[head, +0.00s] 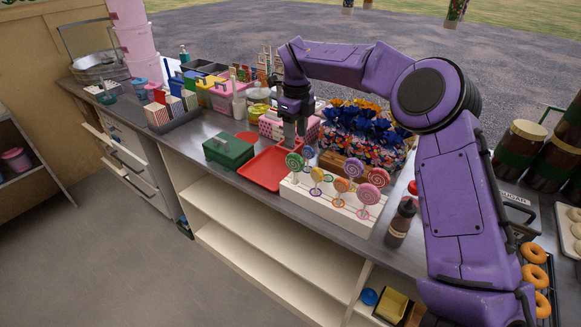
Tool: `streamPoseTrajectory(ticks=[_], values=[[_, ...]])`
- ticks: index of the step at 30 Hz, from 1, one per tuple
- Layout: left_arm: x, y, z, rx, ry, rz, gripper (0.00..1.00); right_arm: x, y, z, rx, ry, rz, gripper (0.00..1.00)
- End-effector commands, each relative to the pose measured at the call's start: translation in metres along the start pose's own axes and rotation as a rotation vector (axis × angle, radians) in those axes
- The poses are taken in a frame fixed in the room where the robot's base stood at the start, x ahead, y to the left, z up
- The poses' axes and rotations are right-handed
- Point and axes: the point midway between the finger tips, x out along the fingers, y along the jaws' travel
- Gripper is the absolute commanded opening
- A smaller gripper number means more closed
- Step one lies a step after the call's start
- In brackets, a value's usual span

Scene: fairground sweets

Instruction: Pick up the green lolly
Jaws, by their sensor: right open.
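The green lolly (294,161) is a round swirl on a stick, at the left end of a white lolly stand (325,204). My right gripper (291,146) points down just above and behind the green lolly in the picture. Its jaws are open, and I see nothing held in them. I cannot tell whether the fingers touch the lolly. My left gripper is not in view.
Other lollies stand close by, including a pink one (368,194) and an orange one (342,185). A red tray (262,172) and a green box (228,150) lie to the left. Blue-wrapped sweets (365,125) crowd behind. A sauce bottle (401,222) stands right.

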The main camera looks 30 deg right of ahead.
Motion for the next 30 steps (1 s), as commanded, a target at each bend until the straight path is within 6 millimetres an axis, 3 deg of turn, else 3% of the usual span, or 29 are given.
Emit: streamPoseTrajectory(ticks=[6,11,18,26,30], values=[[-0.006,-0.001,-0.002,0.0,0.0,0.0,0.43,0.039,0.002,0.001,-0.005,0.006,0.001,0.49],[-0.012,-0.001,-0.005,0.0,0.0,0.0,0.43,0.056,0.003,0.0,-0.005,0.005,0.001,0.49],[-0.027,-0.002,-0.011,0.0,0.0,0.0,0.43,0.096,0.003,-0.003,-0.001,0.004,0.001,0.49],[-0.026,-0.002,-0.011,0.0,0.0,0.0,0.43,0.103,0.002,-0.003,0.001,0.002,0.001,0.49],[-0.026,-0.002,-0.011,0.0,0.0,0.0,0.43,0.103,0.002,-0.003,0.0,0.002,0.001,0.07]])
